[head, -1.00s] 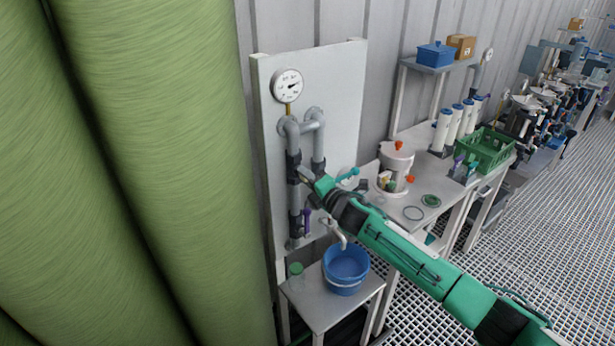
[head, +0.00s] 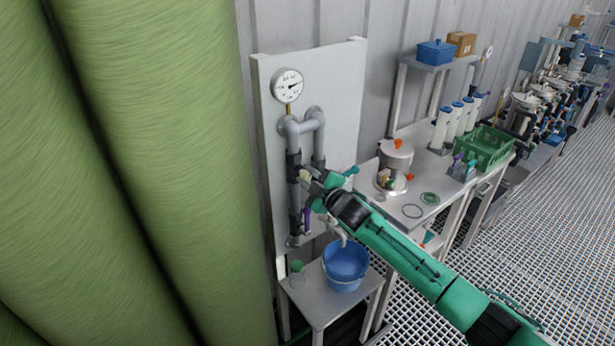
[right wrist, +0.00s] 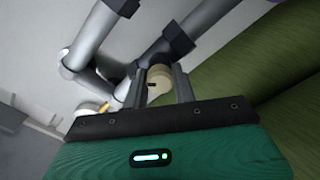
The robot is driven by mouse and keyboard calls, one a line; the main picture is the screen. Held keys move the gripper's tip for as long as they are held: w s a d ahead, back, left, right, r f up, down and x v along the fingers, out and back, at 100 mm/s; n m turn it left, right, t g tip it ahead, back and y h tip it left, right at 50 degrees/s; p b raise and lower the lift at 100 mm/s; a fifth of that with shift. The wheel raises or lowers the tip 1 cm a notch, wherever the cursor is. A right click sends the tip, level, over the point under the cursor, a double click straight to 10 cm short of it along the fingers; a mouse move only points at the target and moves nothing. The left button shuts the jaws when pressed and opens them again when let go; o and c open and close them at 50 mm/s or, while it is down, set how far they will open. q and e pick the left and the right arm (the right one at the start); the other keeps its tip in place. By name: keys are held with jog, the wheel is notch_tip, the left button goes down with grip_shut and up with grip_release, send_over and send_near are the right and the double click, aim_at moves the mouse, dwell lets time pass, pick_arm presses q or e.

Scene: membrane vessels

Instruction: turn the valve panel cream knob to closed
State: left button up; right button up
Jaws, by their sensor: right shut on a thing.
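The valve panel (head: 343,90) is an upright pale board with grey pipes (head: 293,140) and a round gauge (head: 287,86). My right gripper (head: 306,176) reaches the pipes from the right. In the right wrist view, the right gripper (right wrist: 162,88) is shut on the cream knob (right wrist: 160,77), with one finger on each side of it. The cream knob (head: 304,175) shows only as a small pale patch in the head view, mostly hidden by the gripper. A purple handle (head: 307,218) sits lower on the pipe. My left gripper is not in view.
A blue bucket (head: 345,265) and a green-lidded jar (head: 297,270) stand on a small table (head: 318,308) below the panel. Large green rolls (head: 160,150) fill the left. A bench (head: 440,185) with a green crate (head: 485,147) stands at the right.

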jog(key=m, duration=0.4)
jog(key=shift+f+m, duration=0.1)
jog(key=shift+m, duration=0.2)
jog(key=shift+m+b, duration=0.55)
jog(key=shift+m, duration=1.45)
jog(key=o, duration=1)
jog(key=shift+s+d, duration=0.1)
jog(key=b+v, duration=0.4)
jog(key=v, duration=0.9)
jog(key=shift+s+d, duration=0.2)
